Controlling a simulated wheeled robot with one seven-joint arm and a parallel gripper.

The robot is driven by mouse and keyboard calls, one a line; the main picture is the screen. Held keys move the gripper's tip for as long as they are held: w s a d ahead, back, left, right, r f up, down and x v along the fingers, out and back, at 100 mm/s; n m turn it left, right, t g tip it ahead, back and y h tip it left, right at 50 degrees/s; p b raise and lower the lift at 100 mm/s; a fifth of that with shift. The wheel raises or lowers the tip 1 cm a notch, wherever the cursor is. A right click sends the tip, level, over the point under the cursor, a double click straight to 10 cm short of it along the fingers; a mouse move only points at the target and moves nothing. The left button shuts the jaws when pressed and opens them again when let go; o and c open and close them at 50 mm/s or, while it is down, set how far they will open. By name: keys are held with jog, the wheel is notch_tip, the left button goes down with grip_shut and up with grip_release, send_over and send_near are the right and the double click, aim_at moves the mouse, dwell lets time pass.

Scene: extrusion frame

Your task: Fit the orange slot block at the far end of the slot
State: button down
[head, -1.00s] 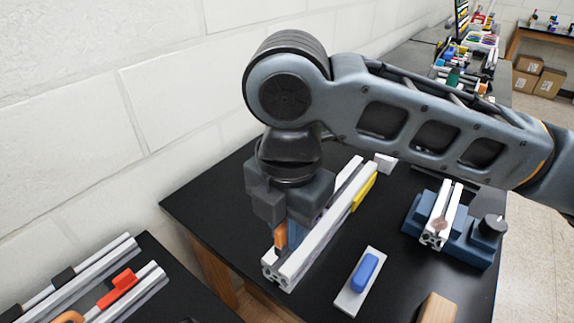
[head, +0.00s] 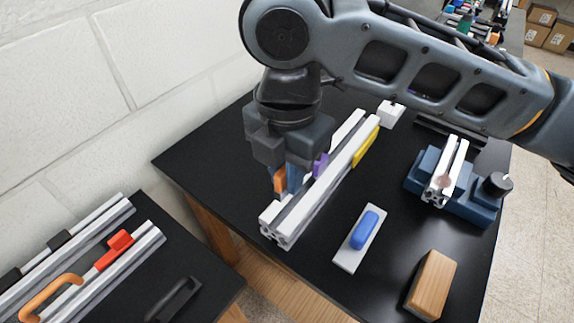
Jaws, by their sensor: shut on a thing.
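My gripper (head: 287,184) points down over the near part of a pale aluminium extrusion rail (head: 322,190) on the black table. It is shut on the orange slot block (head: 279,181), which shows beside a blue piece (head: 295,178) at the fingertips. The block is at the rail's slot, a little in from the near end. Whether it is seated in the slot is hidden by the fingers and the rail. A purple piece (head: 321,164) sits at the rail just beyond the gripper. The slot's far part runs up and right.
A yellow strip (head: 366,147) lies along the rail's right side, with a white block (head: 390,114) near its far end. A blue-handled white plate (head: 360,238), a wooden block (head: 431,284) and a blue fixture (head: 453,190) stand to the right. A wall is at left.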

jog(key=shift+f+b, duration=1.2)
jog(key=shift+f, duration=0.95)
jog(key=shift+f, duration=1.1)
dwell(0.7)
jog(key=c, duration=1)
grip_release()
jog(key=shift+r+b, duration=0.4)
jog(key=shift+r, duration=3.5)
